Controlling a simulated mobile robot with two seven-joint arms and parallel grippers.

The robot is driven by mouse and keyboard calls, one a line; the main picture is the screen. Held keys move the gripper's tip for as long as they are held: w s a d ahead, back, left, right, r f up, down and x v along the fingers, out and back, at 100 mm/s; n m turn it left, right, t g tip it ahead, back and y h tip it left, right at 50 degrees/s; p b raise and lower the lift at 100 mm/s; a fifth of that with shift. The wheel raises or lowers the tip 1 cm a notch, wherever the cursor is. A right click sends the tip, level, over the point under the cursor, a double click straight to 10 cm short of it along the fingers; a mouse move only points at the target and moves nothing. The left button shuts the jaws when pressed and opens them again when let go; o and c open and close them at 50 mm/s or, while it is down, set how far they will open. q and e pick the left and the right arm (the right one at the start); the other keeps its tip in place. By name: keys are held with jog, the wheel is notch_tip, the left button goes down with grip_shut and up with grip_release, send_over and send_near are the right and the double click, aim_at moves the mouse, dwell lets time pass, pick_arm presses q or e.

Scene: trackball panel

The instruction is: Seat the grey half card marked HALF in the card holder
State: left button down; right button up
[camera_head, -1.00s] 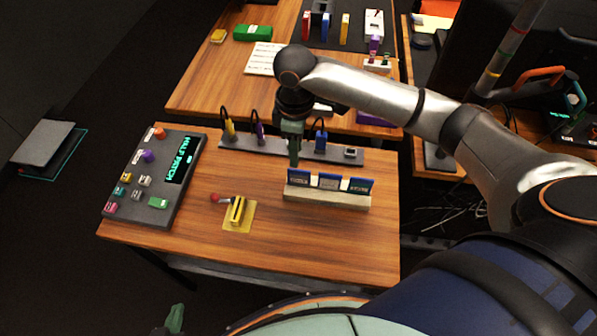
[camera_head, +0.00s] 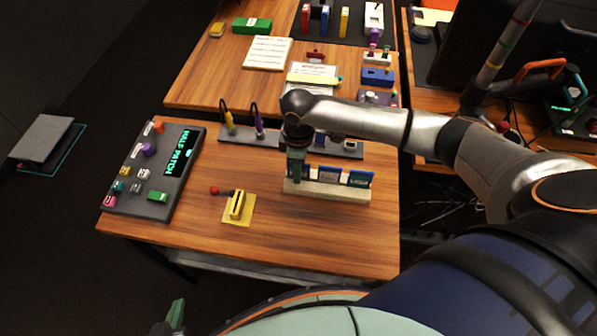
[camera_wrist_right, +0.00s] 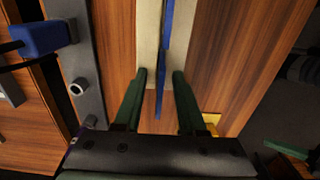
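The beige card holder (camera_head: 328,190) stands on the wooden table with several cards in a row. A blue-edged card (camera_head: 359,179) is at its right end and a paler-faced card (camera_head: 328,175) is in the middle. Their print is too small to read, so I cannot tell which is the grey HALF card. My right gripper (camera_head: 297,178) is over the left end of the holder and partly hides the card there. In the right wrist view its green fingers (camera_wrist_right: 160,100) are apart, with a blue card edge (camera_wrist_right: 160,95) between them. A green tip of my left gripper (camera_head: 174,316) shows at the bottom edge.
A dark panel (camera_head: 165,185) reading HALF PATCH lies at the left. A grey strip with plugs (camera_head: 245,137) runs behind the holder. A yellow slotted block (camera_head: 237,207) and a red-tipped lever (camera_head: 215,190) are in front. The table's front right is clear.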

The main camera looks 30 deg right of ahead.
grip_shut()
jog(key=shift+r, duration=0.1)
dwell(0.7)
jog(key=shift+r, duration=0.65)
jog(key=s+a+r, duration=0.8)
jog(key=a+r, duration=0.4)
jog(key=w+d+r+m, duration=0.1)
jog(key=d+r+m, duration=0.5)
jog(key=d+m, duration=0.4)
jog(key=shift+w+d+r+m+p, duration=0.25)
jog(key=shift+w+r+m+p, duration=0.05)
jog(key=shift+w+r+p, duration=0.1)
